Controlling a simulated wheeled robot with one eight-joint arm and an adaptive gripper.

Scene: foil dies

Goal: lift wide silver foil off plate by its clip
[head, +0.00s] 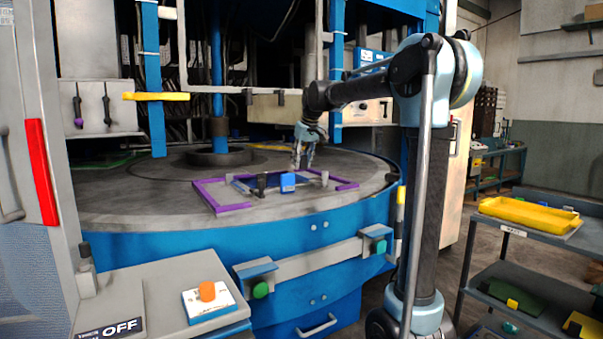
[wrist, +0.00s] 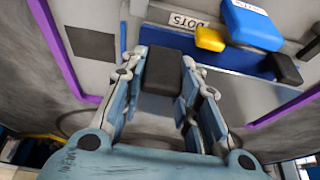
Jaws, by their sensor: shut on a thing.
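My gripper (head: 301,163) points down over the plate on the round table. In the wrist view my gripper (wrist: 160,80) is shut on a dark block-shaped clip (wrist: 163,65), with one finger on each side. A grey, silver-looking sheet (wrist: 90,14) lies beyond the fingers; I cannot tell where the wide silver foil ends and the plate begins, or whether the foil is raised. The clip's lower part is hidden. Purple edge bars (head: 236,208) frame the plate area, and one also shows in the wrist view (wrist: 62,45).
A blue block (head: 288,182) and an upright black knob (head: 262,181) stand close to my gripper. A yellow tray (head: 528,215) rests on the right cart.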

